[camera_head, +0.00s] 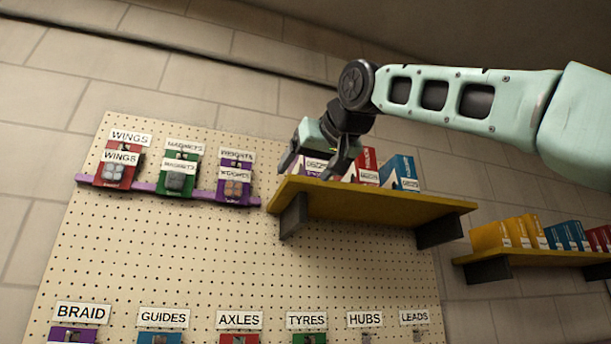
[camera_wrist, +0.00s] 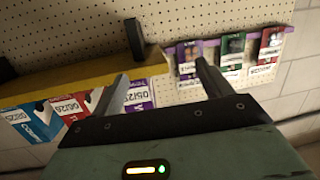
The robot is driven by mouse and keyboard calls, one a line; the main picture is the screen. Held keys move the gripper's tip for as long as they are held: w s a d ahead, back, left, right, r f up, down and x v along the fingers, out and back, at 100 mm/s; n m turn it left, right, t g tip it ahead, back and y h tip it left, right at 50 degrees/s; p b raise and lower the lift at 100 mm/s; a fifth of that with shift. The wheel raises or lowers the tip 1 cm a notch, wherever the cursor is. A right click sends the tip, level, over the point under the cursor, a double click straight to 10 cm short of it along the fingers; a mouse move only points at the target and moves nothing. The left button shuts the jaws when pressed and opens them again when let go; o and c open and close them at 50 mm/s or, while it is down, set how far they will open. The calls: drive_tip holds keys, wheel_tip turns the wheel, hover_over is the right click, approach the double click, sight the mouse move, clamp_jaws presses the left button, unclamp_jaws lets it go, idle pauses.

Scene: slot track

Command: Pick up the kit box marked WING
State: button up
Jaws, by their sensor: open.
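On the yellow shelf stand a purple box (camera_head: 313,166), a red box (camera_head: 367,165) and a blue box (camera_head: 400,171). They also show in the wrist view as purple (camera_wrist: 139,94), red (camera_wrist: 70,107) and blue (camera_wrist: 30,121), with date-like labels. I cannot read WING on any of them. A red packet (camera_head: 115,173) marked WINGS hangs on the rail at the far left. My gripper (camera_head: 311,168) is open and empty, in front of the purple box and partly hiding it. It also shows in the wrist view (camera_wrist: 163,72).
The yellow shelf (camera_head: 370,203) sticks out from the pegboard (camera_head: 200,255). Left of it a purple rail also carries a green packet (camera_head: 175,181) and a purple packet (camera_head: 233,188). A lower label row includes AXLES and TYRES. A second shelf (camera_head: 535,259) with several boxes is at right.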

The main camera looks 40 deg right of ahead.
drive_tip(key=s+d+r+m+t+h+p, duration=0.15)
drive_tip(key=s+d+r, duration=0.3)
drive_tip(key=r, duration=0.45)
drive_tip(key=p, duration=0.4)
approach(302, 165)
drive_tip(key=w+d+r, duration=0.3)
drive_tip(key=w+d, duration=0.2)
drive_tip(key=w, duration=0.1)
drive_tip(key=shift+w+f+m+h, duration=0.25)
drive_tip(key=shift+w+f+h, duration=0.1)
drive_tip(key=shift+h, duration=0.1)
drive_tip(key=p+x, duration=0.4)
drive_tip(key=shift+w+a+r, duration=0.15)
drive_tip(key=shift+w, duration=0.55)
drive_tip(key=shift+c, duration=0.4)
drive_tip(key=c, duration=1.2)
